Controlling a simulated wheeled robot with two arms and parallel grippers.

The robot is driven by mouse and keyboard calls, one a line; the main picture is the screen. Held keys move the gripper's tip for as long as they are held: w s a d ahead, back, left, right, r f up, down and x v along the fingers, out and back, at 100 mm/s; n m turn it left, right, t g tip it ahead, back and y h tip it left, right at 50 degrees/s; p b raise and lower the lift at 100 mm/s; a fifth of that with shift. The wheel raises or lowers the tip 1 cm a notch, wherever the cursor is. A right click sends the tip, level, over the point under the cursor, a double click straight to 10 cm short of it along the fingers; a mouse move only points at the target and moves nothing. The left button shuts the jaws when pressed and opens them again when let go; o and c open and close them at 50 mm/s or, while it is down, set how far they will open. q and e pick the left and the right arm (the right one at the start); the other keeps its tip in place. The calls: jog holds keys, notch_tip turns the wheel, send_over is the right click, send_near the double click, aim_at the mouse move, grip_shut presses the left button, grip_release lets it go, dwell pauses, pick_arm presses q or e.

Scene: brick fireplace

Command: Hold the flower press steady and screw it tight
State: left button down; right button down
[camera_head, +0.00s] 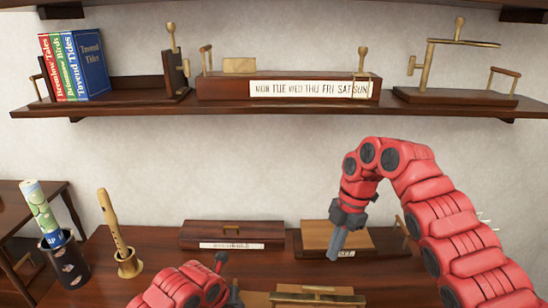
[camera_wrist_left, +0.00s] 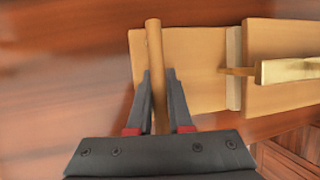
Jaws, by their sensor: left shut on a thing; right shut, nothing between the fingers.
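The flower press (camera_head: 285,300), pale wooden boards with a brass bar across the top, sits at the bottom edge of the head view and is partly cut off. In the left wrist view its boards (camera_wrist_left: 200,65) fill the right side, with the brass bar (camera_wrist_left: 290,70) at the far right. My left gripper (camera_wrist_left: 158,85) is shut on a round wooden handle (camera_wrist_left: 154,45) beside the boards. In the head view my left gripper (camera_head: 235,295) is mostly hidden at the bottom. My right gripper (camera_head: 335,255) points down, shut and empty, behind the press and apart from it.
A tan-topped box (camera_head: 318,235) stands behind my right gripper, and a long dark box (camera_head: 232,235) to its left. A loaded wall shelf (camera_head: 150,108) hangs above.

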jog(key=shift+w+d+x, duration=0.1)
jog(key=shift+d+x, duration=0.1)
jog(key=shift+x, duration=0.75)
jog(key=shift+w+d+x, duration=0.15)
jog(key=shift+d+x, duration=0.05)
jog(key=shift+x, duration=0.8)
jog(key=shift+w+d+x, duration=0.1)
jog(key=shift+d+x, duration=0.1)
jog(key=shift+x, duration=0.75)
jog(key=shift+f, duration=0.2)
jog(key=shift+s+a, duration=0.35)
jog(key=shift+s, duration=0.15)
jog(key=shift+w+d, duration=0.3)
jog(key=a+v, duration=0.1)
jog(key=v, duration=0.5)
jog(key=shift+s, duration=0.35)
jog(key=shift+a+r, duration=0.1)
pick_arm(q)
jog(key=c, duration=0.8)
grip_release()
